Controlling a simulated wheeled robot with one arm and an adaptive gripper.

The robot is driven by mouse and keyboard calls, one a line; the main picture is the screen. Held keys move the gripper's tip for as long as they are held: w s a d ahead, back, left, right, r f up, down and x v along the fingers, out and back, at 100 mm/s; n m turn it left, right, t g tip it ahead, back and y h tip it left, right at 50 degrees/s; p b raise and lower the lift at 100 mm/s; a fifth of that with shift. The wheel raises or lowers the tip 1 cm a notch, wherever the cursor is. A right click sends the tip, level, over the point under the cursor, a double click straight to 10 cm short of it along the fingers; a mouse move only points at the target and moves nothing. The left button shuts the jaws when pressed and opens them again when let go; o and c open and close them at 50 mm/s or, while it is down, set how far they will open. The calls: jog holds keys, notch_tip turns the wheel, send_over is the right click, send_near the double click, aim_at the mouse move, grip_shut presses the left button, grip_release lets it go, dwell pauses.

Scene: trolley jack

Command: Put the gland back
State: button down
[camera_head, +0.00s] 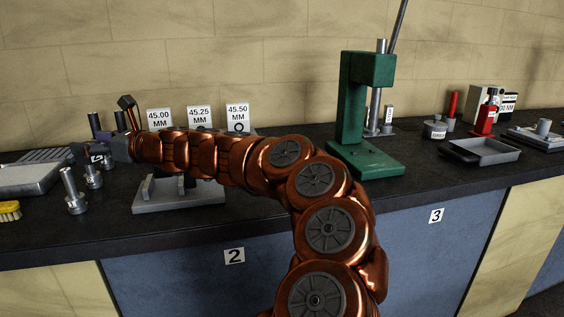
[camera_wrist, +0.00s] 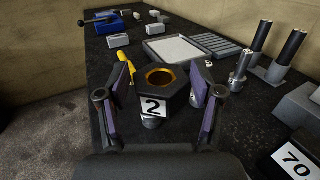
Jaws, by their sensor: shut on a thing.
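The gland, a dark hexagonal piece with a brass-coloured bore and a white "2" label, shows in the wrist view (camera_wrist: 176,88). My gripper (camera_wrist: 161,82) has its two purple-padded fingers on either side of it and is shut on it. The gland is upright, its bore facing up. A small grey round part shows just under it; I cannot tell whether it belongs to the gland.
Grey upright rod pieces (camera_head: 74,192) stand close below my gripper. A grey stand (camera_head: 178,203) is partly behind my arm. A green press (camera_head: 352,110) stands mid-bench. A "70" block (camera_wrist: 298,160) is near right.

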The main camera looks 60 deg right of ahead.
jog(key=s+d+m+g+h, duration=0.3)
jog(key=s+d+m+h, duration=0.4)
jog(key=d+h, duration=0.4)
jog(key=s+d+m+g+h, duration=0.3)
jog(key=s+d+m+h, duration=0.4)
jog(key=d, duration=0.7)
jog(key=s+d+f+m+g+h, duration=0.25)
jog(key=s+g, duration=0.25)
jog(key=s, duration=0.4)
jog(key=s+d+f+m+g+h+p, duration=0.15)
jog(key=s+d+m+g, duration=0.3)
jog(key=s, duration=0.45)
jog(key=s+d+f+m+g+h, duration=0.1)
jog(key=s+d+f+m+g, duration=0.15)
jog(key=s+g, duration=0.55)
jog(key=w+d+p, duration=0.1)
jog(key=w+d, duration=0.1)
jog(key=d, duration=0.1)
jog(key=w+d+t+p, duration=0.1)
jog(key=w+d, duration=0.2)
jog(key=d, duration=0.1)
jog(key=w+d+f+t, duration=0.1)
jog(key=w+d, duration=0.2)
jog(key=d, duration=0.1)
jog(key=shift+w+d+p, duration=0.1)
jog(key=shift+d+p, duration=0.1)
jog(key=shift+p, duration=0.2)
jog(key=shift+f+p, duration=0.3)
jog(key=shift+f, duration=1.6)
